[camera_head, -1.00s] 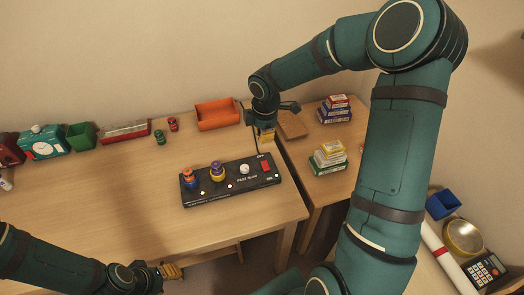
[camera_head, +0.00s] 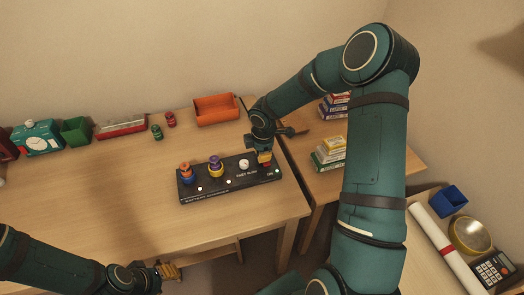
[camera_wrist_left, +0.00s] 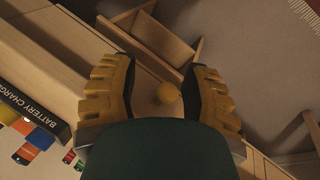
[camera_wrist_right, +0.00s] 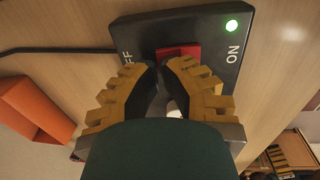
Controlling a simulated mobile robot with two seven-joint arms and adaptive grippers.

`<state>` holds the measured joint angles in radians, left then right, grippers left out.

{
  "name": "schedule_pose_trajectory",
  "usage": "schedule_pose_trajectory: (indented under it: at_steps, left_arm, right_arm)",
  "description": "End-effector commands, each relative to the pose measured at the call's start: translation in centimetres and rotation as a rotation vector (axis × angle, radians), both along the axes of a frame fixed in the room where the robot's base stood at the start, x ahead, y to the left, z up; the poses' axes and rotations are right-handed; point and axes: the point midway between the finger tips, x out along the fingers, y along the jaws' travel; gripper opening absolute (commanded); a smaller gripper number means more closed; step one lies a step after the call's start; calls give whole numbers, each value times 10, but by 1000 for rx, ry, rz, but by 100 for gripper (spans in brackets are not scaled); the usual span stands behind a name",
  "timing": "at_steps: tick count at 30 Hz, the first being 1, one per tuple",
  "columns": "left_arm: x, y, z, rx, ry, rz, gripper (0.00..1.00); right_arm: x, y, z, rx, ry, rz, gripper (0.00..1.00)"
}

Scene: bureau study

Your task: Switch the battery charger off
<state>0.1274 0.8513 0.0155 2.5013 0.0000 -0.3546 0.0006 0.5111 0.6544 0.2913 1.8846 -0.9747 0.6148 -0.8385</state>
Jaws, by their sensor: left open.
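The battery charger (camera_head: 215,190) is a long black box on the desk, with a white knob (camera_head: 244,164) marked fast/slow. Its red rocker switch (camera_wrist_right: 180,51) sits between the OFF and ON labels in the right wrist view. The green light (camera_wrist_right: 232,27) beside ON is lit. My right gripper (camera_wrist_right: 164,68) has its fingertips together at the switch's edge and hides part of it; contact cannot be told. It also shows over the charger's right end in the head view (camera_head: 265,162). My left gripper (camera_head: 172,271) is open and empty, low in front of the desk.
Two coloured batteries (camera_head: 186,173) (camera_head: 216,167) stand in the charger. An orange bin (camera_head: 216,109) is behind it, and red and green cells (camera_head: 157,132) lie farther left. A side table with stacked boxes (camera_head: 329,155) is right. The desk left of the charger is clear.

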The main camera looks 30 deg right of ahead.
Motion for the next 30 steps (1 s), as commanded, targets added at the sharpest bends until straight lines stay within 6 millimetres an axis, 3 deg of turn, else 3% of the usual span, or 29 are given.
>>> schedule_pose_trajectory:
  at_steps: [11,22,30]
  left_arm:
    - [0,0,4,0,0,0,47]
    - [-5,-1,44,-3,13,-1,47]
    - [-5,-1,39,-2,13,-1,47]
  right_arm:
    - [0,0,0,2,9,-1,0]
    - [3,-1,-8,37,159,-1,0]
    - [2,-1,-13,37,159,0,0]
